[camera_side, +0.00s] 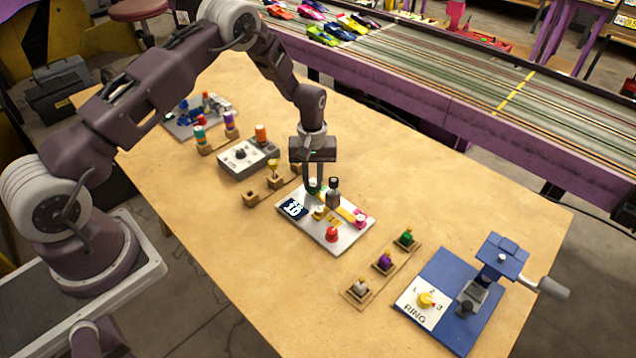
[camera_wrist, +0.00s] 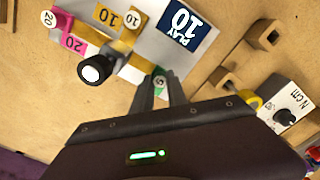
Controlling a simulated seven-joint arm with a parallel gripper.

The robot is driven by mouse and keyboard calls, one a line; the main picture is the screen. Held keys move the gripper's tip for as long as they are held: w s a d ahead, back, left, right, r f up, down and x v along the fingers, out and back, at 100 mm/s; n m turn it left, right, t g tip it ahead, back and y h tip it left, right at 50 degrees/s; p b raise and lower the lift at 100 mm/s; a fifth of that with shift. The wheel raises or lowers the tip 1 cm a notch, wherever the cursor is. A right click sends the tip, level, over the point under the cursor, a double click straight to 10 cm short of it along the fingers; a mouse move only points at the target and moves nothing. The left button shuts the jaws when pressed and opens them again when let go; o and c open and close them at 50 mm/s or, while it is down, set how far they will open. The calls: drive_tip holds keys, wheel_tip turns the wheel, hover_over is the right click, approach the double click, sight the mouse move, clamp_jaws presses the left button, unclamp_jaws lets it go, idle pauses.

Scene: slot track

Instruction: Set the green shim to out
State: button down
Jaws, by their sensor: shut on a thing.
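The pale plate (camera_side: 296,224) lies mid-table with a dark "PLAY 10" panel (camera_wrist: 187,22). The green shim (camera_wrist: 160,82), marked 5, is at the plate's far edge, with only its top showing. My gripper (camera_side: 313,190) points down over that edge, its fingers shut on the shim; the fingertips (camera_wrist: 160,88) flank its top in the wrist view. The yellow 10 shim (camera_wrist: 132,17) and pink 20 shim (camera_side: 360,218) sit along the plate, the pink one towards its right end. How far the green shim is pushed in is hard to tell.
A black-topped post (camera_side: 333,190) stands on the plate close to my fingers. A red knob (camera_side: 332,234) is at its near side. Wooden holders (camera_side: 384,264) with coloured pegs lie right, others (camera_side: 250,198) left. A blue ring fixture (camera_side: 455,275) stands far right.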

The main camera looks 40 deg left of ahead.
drive_tip(key=shift+a+r, duration=0.1)
drive_tip(key=shift+a, duration=1.25)
drive_tip(key=c, duration=1.3)
unclamp_jaws()
wheel_tip(320, 180, up, 7)
